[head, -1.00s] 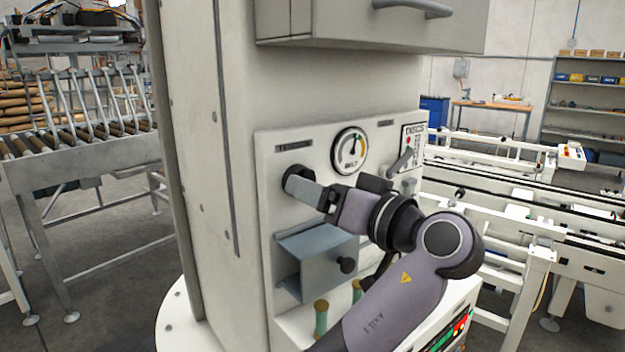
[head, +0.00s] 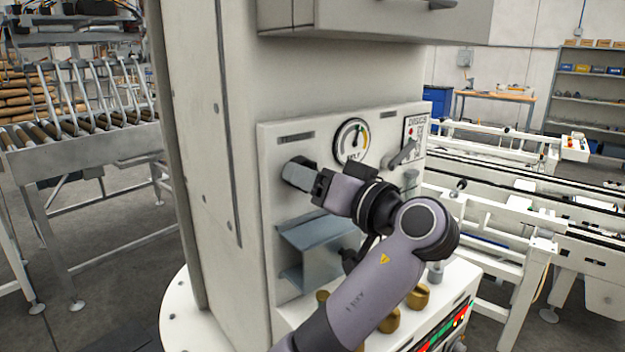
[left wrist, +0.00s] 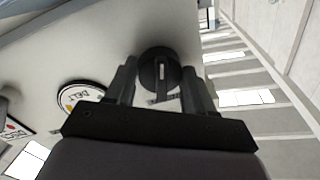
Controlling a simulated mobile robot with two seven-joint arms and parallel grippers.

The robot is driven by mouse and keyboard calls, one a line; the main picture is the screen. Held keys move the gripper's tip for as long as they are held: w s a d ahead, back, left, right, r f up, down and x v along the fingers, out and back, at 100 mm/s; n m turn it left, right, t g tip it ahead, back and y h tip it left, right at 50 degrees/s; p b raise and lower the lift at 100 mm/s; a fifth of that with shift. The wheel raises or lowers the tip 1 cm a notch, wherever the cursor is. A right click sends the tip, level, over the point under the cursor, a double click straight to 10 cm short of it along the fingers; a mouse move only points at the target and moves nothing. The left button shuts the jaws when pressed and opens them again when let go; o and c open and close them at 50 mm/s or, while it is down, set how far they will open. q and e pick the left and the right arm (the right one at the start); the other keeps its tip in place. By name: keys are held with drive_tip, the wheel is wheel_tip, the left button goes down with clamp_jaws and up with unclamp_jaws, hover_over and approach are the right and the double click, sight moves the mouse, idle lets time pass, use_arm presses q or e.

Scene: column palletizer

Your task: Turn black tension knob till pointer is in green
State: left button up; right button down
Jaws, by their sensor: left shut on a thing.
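The black tension knob (left wrist: 159,72) sits between the two fingers of my left gripper (head: 291,173) in the left wrist view. In the head view the fingers reach the panel's left side and cover most of the knob. My left gripper is shut on it. The round belt gauge (head: 351,140) is to the upper right of the knob and also shows in the left wrist view (left wrist: 79,97). Its dark pointer stands nearly upright, leaning slightly right. Whether the pointer lies in the green is too small to tell. My right gripper is out of view.
A grey box (head: 312,240) juts from the panel below my gripper. A lever (head: 402,155) and a discs label are right of the gauge. Brass-coloured knobs (head: 418,296) stand on the ledge below. Conveyors lie at left (head: 85,150) and right.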

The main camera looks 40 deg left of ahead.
use_arm(q)
drive_tip(key=shift+m, duration=1.1)
drive_tip(key=o, duration=1)
drive_tip(key=shift+o, duration=0.2)
drive_tip(key=shift+d, duration=0.1)
drive_tip(key=b+v, duration=0.2)
drive_tip(key=v, duration=0.5)
